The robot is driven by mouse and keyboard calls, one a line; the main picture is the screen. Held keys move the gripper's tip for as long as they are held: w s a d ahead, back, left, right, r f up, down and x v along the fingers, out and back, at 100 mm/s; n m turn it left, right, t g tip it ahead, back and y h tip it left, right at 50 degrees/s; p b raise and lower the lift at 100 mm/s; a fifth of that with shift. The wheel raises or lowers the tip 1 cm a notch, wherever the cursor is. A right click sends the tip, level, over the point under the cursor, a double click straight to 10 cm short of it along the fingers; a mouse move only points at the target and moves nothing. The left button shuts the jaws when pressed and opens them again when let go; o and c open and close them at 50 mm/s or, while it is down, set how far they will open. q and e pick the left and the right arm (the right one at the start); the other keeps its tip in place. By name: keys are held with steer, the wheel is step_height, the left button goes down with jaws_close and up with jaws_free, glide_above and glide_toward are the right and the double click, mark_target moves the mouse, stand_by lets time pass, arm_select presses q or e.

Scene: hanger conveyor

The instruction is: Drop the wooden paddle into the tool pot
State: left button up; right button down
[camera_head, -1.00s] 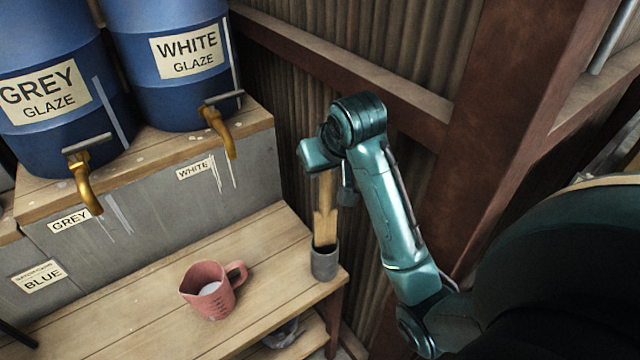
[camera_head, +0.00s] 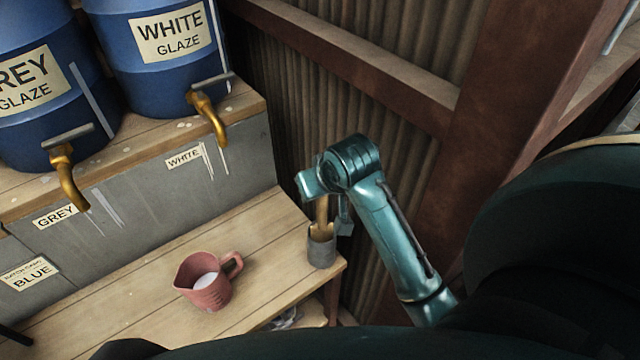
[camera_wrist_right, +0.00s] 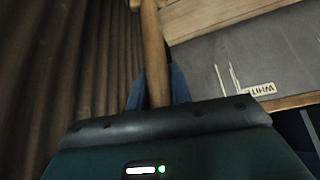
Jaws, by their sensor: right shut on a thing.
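The wooden paddle (camera_head: 321,212) is upright, held by my right gripper (camera_head: 325,200) directly above the tool pot. Its lower end reaches into the mouth of the small grey tool pot (camera_head: 321,253), which stands at the right end of the wooden bench. I cannot see how deep the paddle sits or whether it touches the bottom. In the right wrist view the paddle's handle (camera_wrist_right: 152,45) runs between the blue fingers of the right gripper (camera_wrist_right: 156,85), which is shut on it. My left gripper is not in view.
A pink jug (camera_head: 205,283) with pale liquid stands on the bench (camera_head: 255,235) left of the pot. Blue glaze barrels (camera_head: 165,55) with brass taps stand on the raised shelf behind. A corrugated wall (camera_head: 300,110) and rusty beams lie close behind and right of my right arm.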

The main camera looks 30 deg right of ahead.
steer(key=shift+f, duration=0.55)
steer(key=c, duration=1.3)
jaws_free()
steer(key=shift+o, duration=0.2)
